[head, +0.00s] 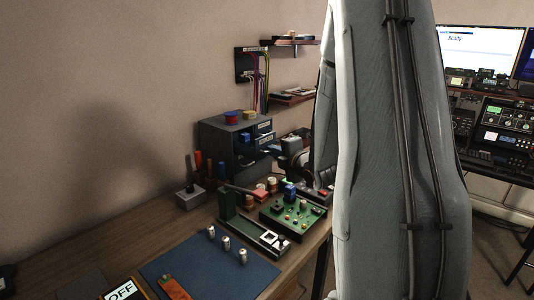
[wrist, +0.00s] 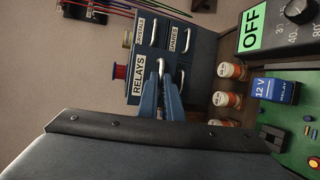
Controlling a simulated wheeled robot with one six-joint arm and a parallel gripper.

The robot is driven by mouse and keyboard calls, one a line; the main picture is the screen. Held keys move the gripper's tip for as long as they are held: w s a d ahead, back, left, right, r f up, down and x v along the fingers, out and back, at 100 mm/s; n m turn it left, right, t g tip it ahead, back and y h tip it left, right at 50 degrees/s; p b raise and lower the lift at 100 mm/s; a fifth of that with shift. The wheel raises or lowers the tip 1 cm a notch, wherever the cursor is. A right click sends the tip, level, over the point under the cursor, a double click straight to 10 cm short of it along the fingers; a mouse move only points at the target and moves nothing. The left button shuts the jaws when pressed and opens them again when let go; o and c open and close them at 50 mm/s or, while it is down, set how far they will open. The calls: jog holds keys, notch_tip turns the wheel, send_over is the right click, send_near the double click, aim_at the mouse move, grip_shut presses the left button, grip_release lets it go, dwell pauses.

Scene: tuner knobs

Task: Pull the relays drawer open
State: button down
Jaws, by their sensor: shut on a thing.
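The relays drawer shows in the wrist view as a blue-grey front with a white "RELAYS" label (wrist: 138,73) and a pale metal handle (wrist: 161,67). My gripper (wrist: 163,82), with blue fingers, is shut on that handle. The picture is turned sideways there. I cannot tell how far the drawer stands out from its cabinet. In the head view the dark cabinet (head: 217,143) stands on the bench against the wall. My gripper is small and partly hidden at its front, and my arm covers much of the right side.
Two smaller labelled drawers sit beside the relays drawer, one marked "SPARES" (wrist: 174,38). A blue mat (head: 195,270) covers the front of the bench.

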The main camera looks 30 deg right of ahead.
jog(key=shift+w+d, duration=0.1)
jog(key=shift+w, duration=0.05)
jog(key=c, duration=1.9)
grip_release()
jog(key=v, duration=0.3)
jog(key=b+v, duration=0.1)
jog(key=v, duration=0.3)
jog(key=shift+s+a, duration=0.2)
jog(key=shift+s, duration=0.15)
jog(key=shift+a, duration=0.1)
